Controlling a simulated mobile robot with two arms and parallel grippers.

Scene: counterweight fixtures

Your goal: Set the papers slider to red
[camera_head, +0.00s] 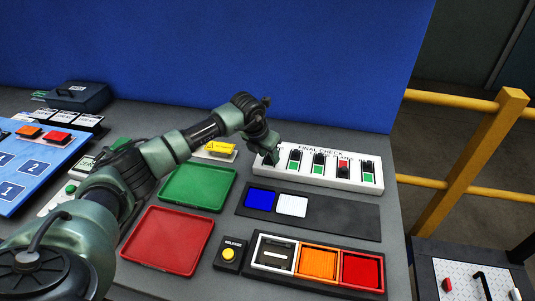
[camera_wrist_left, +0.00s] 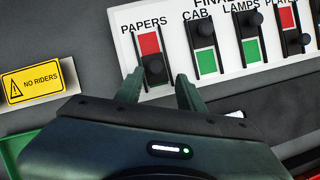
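The FINAL CHECK panel (camera_head: 330,171) is a white board with a row of labelled sliders. In the left wrist view the papers slider (camera_wrist_left: 153,66) has its black knob at the lower end, with red showing above it. My left gripper (camera_wrist_left: 160,88) is open, its fingertips apart near the lower end of that slider. I cannot tell whether they touch the knob. In the head view my left gripper (camera_head: 269,153) is at the panel's left end and hides the papers slider. My right gripper is not in view.
The cab slider (camera_wrist_left: 202,44) and lamps slider (camera_wrist_left: 250,38) show green, and the plate slider (camera_wrist_left: 289,28) shows red. A yellow NO RIDERS sign (camera_wrist_left: 32,81) lies left of the panel. Green (camera_head: 197,186) and red (camera_head: 167,240) trays lie nearer. A yellow railing (camera_head: 470,150) stands right.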

